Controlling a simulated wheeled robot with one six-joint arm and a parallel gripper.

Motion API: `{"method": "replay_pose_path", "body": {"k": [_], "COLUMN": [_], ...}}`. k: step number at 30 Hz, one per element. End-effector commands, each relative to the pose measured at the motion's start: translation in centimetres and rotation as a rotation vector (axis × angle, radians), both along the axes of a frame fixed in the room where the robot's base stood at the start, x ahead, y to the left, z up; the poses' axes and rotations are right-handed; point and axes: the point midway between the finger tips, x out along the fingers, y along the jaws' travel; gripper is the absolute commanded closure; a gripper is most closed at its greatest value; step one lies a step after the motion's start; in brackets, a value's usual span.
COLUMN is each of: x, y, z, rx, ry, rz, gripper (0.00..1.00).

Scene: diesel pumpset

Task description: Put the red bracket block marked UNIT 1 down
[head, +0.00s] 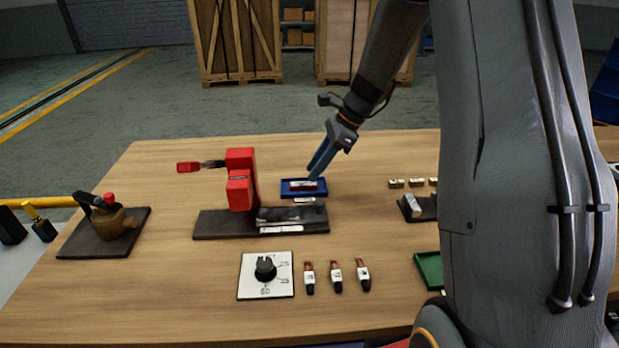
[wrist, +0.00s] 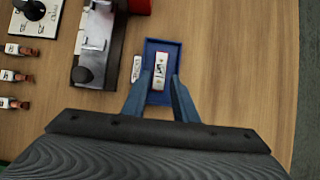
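A small block with a white marked top and reddish side (head: 303,185) lies in the blue tray (head: 284,193). It also shows in the wrist view (wrist: 161,70). Its marking is too small to read, so I cannot confirm UNIT 1. My gripper (head: 315,173) points down over the tray. In the wrist view, my gripper (wrist: 160,80) has its two blue fingers apart, one toward each side of the block, with visible gaps between fingers and block. Whether the block lies fully flat is hard to tell.
A red machine (head: 240,185) on a dark base (head: 215,224) stands left of the tray. A white label plate (wrist: 138,68) sits beside the tray. A dial panel (head: 265,285) and small red-black-white pieces (head: 336,277) lie nearer. A green tray (head: 428,268) is at right. Table behind the tray is clear.

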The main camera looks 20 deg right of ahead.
Motion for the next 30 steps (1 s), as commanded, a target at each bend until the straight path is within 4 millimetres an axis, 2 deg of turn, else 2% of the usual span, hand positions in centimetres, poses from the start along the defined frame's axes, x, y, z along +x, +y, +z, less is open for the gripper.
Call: {"method": "replay_pose_path", "body": {"k": [6, 12, 18, 30], "x": [-0.4, -0.6, -0.8, -0.8], "y": [-2.3, -3.6, -4.0, -4.0], "z": [3.9, 6.3, 7.1, 7.1], "rx": [-0.001, 0.000, 0.000, 0.000], "ry": [-0.004, -0.002, 0.000, 0.000], "rz": [-0.001, 0.000, 0.001, 0.001], "gripper": [0.74, 0.74, 0.74, 0.74]}}
